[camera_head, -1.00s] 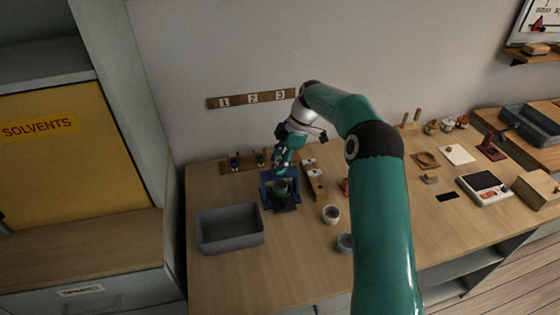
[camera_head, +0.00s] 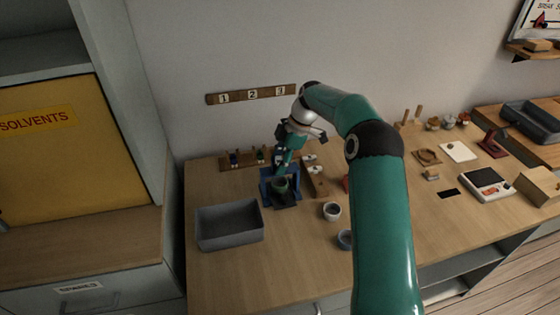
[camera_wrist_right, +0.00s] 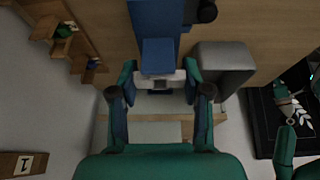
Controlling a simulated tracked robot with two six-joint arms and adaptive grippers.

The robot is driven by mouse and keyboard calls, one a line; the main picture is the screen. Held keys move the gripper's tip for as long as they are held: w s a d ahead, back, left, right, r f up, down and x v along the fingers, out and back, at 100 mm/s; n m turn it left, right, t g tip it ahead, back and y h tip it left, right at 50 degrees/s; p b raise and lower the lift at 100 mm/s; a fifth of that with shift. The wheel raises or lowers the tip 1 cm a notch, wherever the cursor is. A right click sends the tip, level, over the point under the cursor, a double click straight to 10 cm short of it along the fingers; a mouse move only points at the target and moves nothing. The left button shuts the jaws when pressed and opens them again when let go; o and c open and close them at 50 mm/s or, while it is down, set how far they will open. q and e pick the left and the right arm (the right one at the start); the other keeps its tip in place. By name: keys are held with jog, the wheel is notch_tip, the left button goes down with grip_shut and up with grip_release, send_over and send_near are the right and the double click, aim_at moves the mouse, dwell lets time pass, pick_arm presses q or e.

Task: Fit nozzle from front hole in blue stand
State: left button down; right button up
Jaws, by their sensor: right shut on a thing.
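The blue stand (camera_head: 268,188) is on the table behind and right of the grey bin, with a dark green round piece (camera_head: 280,185) in it. My right gripper (camera_head: 281,166) is just above and behind the stand. My left gripper (camera_head: 3,222) barely shows at the left edge.
The grey bin (camera_head: 228,242) is at the table's front left. A wooden rack (camera_head: 228,167) with small coloured pieces stands behind the stand. A white cup (camera_head: 332,211) and a grey-blue cup (camera_head: 345,239) are to the right. The table's front middle is clear.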

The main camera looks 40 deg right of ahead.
jog(key=shift+f+b, duration=0.6)
jog(key=shift+f, duration=0.25)
dwell(0.5)
dwell(0.3)
jog(key=o, duration=0.8)
jog(key=shift+o, duration=0.2)
jog(key=shift+r, duration=0.1)
jog(key=shift+p+v, duration=1.85)
jog(key=shift+v, duration=0.6)
